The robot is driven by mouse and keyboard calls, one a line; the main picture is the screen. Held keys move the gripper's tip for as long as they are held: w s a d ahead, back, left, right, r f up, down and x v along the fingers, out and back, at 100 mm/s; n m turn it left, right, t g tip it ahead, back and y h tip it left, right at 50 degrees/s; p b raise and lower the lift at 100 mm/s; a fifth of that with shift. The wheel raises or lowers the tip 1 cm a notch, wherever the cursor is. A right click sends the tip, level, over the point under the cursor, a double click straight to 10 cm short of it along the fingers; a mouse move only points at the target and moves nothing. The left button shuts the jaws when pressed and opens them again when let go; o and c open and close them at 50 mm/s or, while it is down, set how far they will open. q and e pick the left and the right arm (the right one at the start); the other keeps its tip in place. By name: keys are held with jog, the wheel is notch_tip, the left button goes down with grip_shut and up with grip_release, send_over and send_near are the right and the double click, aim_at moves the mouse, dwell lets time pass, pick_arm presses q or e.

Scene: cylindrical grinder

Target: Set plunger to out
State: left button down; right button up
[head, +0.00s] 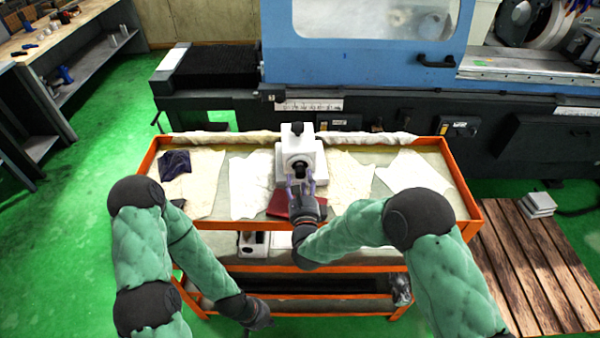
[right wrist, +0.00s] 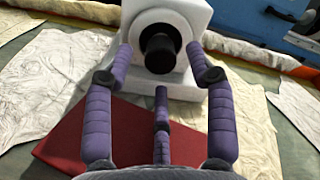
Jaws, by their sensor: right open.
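The plunger (right wrist: 158,52) is a black round knob at the front of a white block-shaped device (head: 298,143). The device stands on the orange cart's top shelf, with another black knob (head: 297,128) on its top. My right gripper (head: 301,184) is in front of the device; in the right wrist view its purple fingers (right wrist: 160,75) are spread apart. The plunger shows between the upper fingertips, and I cannot tell whether they touch the device. My left gripper (head: 258,318) hangs low beside the cart, and its fingers are too dark to make out.
A dark red flat object (head: 281,203) lies in front of the device, and it also shows in the right wrist view (right wrist: 85,140). Pale cloths (head: 250,186) and a dark cloth (head: 174,164) lie on the orange cart (head: 476,208). The blue and black grinder (head: 380,75) stands behind.

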aim_at(300, 175)
jog(key=shift+w+a, duration=0.2)
jog(key=shift+w, duration=2.05)
jog(key=shift+s, duration=0.1)
grip_shut()
